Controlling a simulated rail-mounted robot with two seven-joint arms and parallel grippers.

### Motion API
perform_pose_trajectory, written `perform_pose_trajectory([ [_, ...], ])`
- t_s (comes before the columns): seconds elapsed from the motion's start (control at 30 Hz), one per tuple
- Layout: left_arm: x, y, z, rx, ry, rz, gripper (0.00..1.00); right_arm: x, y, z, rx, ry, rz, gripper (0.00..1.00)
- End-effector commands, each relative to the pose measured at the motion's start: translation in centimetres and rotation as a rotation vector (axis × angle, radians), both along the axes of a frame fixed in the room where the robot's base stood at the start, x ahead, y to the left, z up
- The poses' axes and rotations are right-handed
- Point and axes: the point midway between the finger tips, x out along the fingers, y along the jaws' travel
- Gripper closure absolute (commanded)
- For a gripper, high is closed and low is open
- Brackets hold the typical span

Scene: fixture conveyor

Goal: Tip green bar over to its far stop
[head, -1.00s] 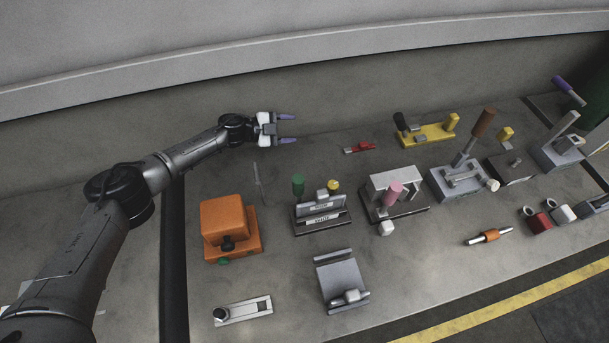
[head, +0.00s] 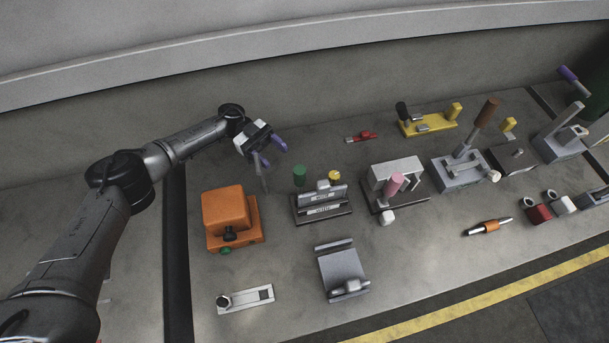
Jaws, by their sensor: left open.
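A green cylinder-shaped handle (head: 299,175) stands upright at the back left of a dark fixture (head: 322,212) with labelled grey plates. It is the only upright green piece on the table; I cannot tell how it joins the fixture. A yellow knob (head: 334,176) stands to its right. My left gripper (head: 272,154) has purple fingertips, spread apart and empty. It hangs above the table, behind and left of the green handle, angled down to the right and not touching it. My right gripper is not in view.
An orange block (head: 225,210) stands left of the fixture. A thin grey rod (head: 262,179) is just below my left gripper. A grey bracket (head: 344,272) lies in front. A pink-handled fixture (head: 396,165) is close on the right. A small red piece (head: 361,137) lies behind.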

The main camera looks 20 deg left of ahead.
Motion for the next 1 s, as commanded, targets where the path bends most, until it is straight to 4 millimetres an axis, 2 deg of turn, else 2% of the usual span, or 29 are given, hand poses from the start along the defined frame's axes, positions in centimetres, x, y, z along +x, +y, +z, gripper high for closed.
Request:
perform_pose_trajectory([
  [0.3,-2.3,-5.6,0.3,-0.002,-0.001,-0.003,0.43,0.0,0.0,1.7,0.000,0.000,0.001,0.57],
  [0.5,-3.2,-8.3,0.2,-0.002,-0.002,0.000,0.43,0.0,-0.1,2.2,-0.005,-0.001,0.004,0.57],
  [0.7,-3.8,-9.9,0.1,-0.001,-0.003,0.001,0.43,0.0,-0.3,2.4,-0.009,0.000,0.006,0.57],
  [1.0,-4.1,-10.5,0.1,-0.001,-0.004,0.001,0.43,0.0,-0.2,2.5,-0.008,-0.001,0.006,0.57],
])
